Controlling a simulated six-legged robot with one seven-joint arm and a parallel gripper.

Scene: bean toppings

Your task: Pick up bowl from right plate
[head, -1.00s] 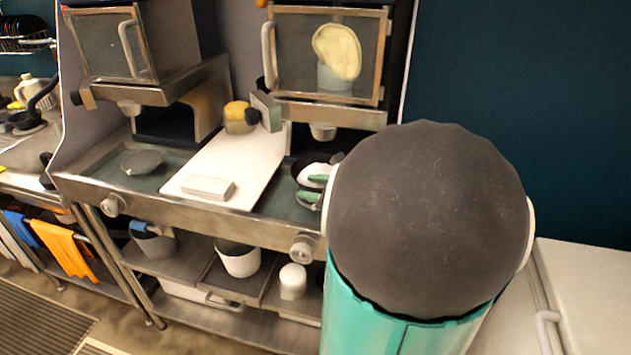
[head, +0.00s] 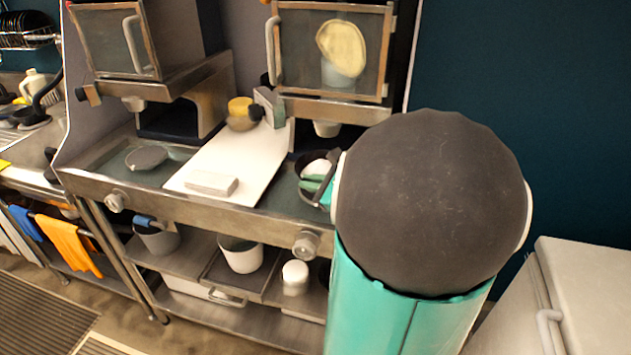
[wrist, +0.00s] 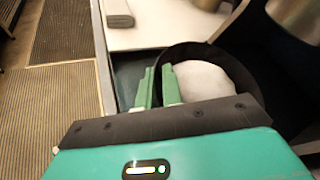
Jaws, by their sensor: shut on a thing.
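A dark bowl (head: 308,159) with a white filling stands at the right plate (head: 274,200), partly hidden behind my arm. In the wrist view the bowl (wrist: 247,82) shows as a black rim around a smooth white mass. My gripper (head: 313,184) has green fingers and is at the near left side of the bowl. In the wrist view my gripper (wrist: 157,80) is shut on the bowl's rim, with the fingers close together. I cannot tell whether the bowl is clear of the plate.
A white board (head: 233,157) with a pale block (head: 211,183) lies left of the bowl. A grey pan-like dish (head: 147,157) sits on the left plate. A metal-framed cabinet (head: 333,50) overhangs the counter. Pots stand on the shelf below.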

